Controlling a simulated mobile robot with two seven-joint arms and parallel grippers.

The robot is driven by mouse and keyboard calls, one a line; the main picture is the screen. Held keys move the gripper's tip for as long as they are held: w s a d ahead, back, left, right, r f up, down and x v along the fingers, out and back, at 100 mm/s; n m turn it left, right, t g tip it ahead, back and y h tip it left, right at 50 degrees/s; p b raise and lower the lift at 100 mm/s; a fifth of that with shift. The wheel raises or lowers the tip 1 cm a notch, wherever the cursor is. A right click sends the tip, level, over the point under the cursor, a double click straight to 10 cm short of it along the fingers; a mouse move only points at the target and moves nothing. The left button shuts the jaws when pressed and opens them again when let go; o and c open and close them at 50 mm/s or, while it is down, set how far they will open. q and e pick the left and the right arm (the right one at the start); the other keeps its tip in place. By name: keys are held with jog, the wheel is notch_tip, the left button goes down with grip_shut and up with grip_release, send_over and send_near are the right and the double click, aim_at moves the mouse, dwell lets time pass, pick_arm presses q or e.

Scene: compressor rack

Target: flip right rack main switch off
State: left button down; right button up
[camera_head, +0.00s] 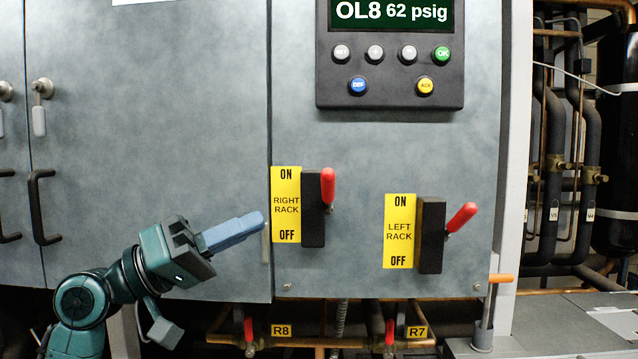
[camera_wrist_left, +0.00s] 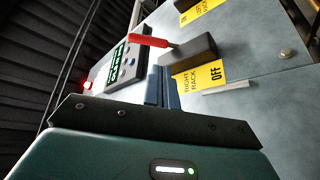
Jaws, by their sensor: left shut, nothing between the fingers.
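The right rack switch (camera_head: 313,209) is a black block with a red lever (camera_head: 328,187) pointing up, beside a yellow label (camera_head: 286,204) reading ON at the top and OFF at the bottom. My left gripper (camera_head: 262,221) is shut and empty, just left of the yellow label's lower part. In the left wrist view the shut fingers (camera_wrist_left: 162,88) point towards the black switch block (camera_wrist_left: 188,57), with the red lever (camera_wrist_left: 150,41) beyond. I cannot tell whether the fingertips touch anything. My right gripper is not in view.
The left rack switch (camera_head: 431,236) stands to the right, its red lever (camera_head: 461,217) tilted up and right. A control panel (camera_head: 390,56) reading OL8 62 psig is above. Red-handled valves (camera_head: 249,330) and copper pipes run below the cabinet. The panel between the switches is clear.

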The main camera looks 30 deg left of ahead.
aim_at(305, 179)
pick_arm(q)
jog(key=shift+s+r+m+h, duration=0.3)
jog(key=shift+s+r+h, duration=0.35)
jog(key=shift+r, duration=0.4)
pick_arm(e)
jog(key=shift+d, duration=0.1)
